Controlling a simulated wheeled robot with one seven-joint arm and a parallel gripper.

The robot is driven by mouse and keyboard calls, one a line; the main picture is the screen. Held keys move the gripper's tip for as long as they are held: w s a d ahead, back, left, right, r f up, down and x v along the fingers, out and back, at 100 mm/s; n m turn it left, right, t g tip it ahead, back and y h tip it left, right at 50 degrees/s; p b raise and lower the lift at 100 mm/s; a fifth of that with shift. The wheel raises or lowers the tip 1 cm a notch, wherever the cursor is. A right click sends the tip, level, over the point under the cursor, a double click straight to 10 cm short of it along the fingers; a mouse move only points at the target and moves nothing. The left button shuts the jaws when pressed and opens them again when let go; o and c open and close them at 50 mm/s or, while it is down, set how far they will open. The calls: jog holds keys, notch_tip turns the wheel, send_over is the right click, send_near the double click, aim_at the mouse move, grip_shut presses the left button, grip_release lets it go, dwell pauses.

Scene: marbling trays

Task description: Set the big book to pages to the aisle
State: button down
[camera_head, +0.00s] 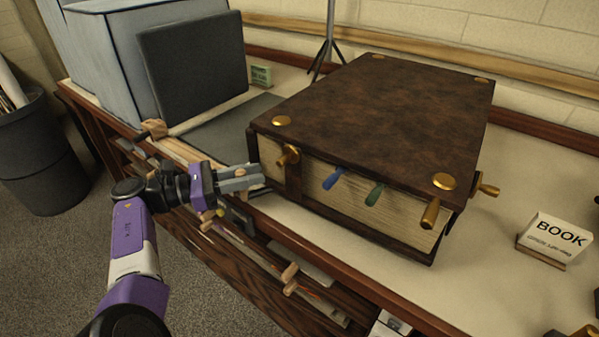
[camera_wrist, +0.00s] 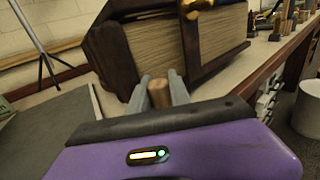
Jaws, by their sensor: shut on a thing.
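The big book (camera_head: 385,120) lies flat on the table, with a mottled brown cover and brass corner studs. Its cream page edges (camera_head: 345,195) face the front edge and the floor side, with blue and green tabs sticking out. Brass handles stick out near its front corners and at its right side. My gripper (camera_head: 242,178) is at the book's left front corner. In the wrist view, my gripper (camera_wrist: 163,90) is shut on a brownish peg-like handle (camera_wrist: 159,94) beside the book (camera_wrist: 115,50). Where the handle joins the book is hidden.
A dark flat mat (camera_head: 225,128) and blue-grey boxes (camera_head: 120,60) stand left of the book. A thin stand (camera_head: 328,45) is behind it. A BOOK sign (camera_head: 553,240) stands at right. Wooden pegs protrude along the table's front. A dark bin (camera_head: 38,150) is on the floor.

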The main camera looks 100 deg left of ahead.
jog(key=shift+f, duration=0.1)
jog(key=c, duration=1.2)
grip_release()
jog(key=shift+s, duration=0.15)
jog(key=v, duration=0.7)
jog(key=shift+s+d, duration=0.25)
